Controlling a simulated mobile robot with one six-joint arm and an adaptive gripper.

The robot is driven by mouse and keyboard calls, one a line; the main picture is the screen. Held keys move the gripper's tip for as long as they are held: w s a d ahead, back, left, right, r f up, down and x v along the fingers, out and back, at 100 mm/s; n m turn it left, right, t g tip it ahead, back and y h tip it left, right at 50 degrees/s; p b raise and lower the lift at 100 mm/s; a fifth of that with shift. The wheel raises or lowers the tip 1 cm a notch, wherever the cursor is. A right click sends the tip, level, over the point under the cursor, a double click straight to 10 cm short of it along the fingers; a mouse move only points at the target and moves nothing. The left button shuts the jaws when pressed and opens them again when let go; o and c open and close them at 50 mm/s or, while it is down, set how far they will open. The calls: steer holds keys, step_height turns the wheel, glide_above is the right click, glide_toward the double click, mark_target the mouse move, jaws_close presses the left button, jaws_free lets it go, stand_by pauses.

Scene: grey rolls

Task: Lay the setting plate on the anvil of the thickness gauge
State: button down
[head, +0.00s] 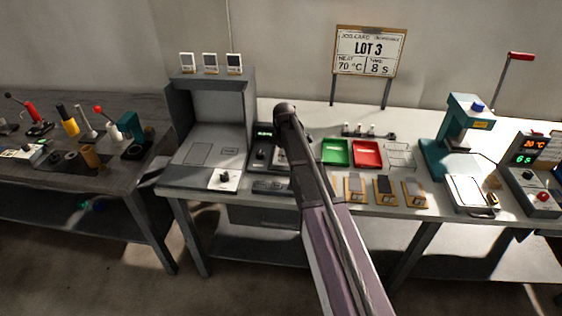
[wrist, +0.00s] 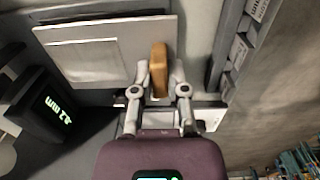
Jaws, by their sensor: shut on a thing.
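In the wrist view my gripper (wrist: 160,75) is shut on a narrow tan, brass-coloured piece. I take this piece for the setting plate (wrist: 159,62); it shows edge-on between the two fingertips. The dark thickness gauge (wrist: 50,110) is at the left of the wrist view, apart from the held plate, with a lit green display in mm. In the head view the gauge (head: 262,143) stands just right of the grey booth. My arm hides part of the bench beside it. My gripper and the held plate cannot be seen there. I cannot make out the anvil clearly.
The grey booth (head: 211,125) stands left of the gauge, with three cards on top. A white plate with a dark knob (head: 222,180) lies in front. Green (head: 335,152) and red (head: 367,154) trays, sample boards (head: 385,190) and a teal press (head: 462,125) are to the right.

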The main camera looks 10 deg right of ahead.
steer(key=shift+w+a, duration=0.2)
steer(key=shift+w, duration=0.2)
steer(key=shift+w+a+f, duration=0.1)
steer(key=shift+w+a, duration=0.1)
steer(key=shift+w, duration=0.45)
step_height(320, 180, down, 4)
steer(key=b, duration=0.3)
steer(key=shift+r+b, duration=0.2)
steer(key=shift+b, duration=0.15)
steer(key=shift+f, duration=0.15)
steer(key=c, duration=0.6)
jaws_free()
steer(key=shift+c, duration=0.2)
steer(key=shift+r, duration=0.3)
step_height(320, 180, up, 12)
steer(key=p, duration=1.2)
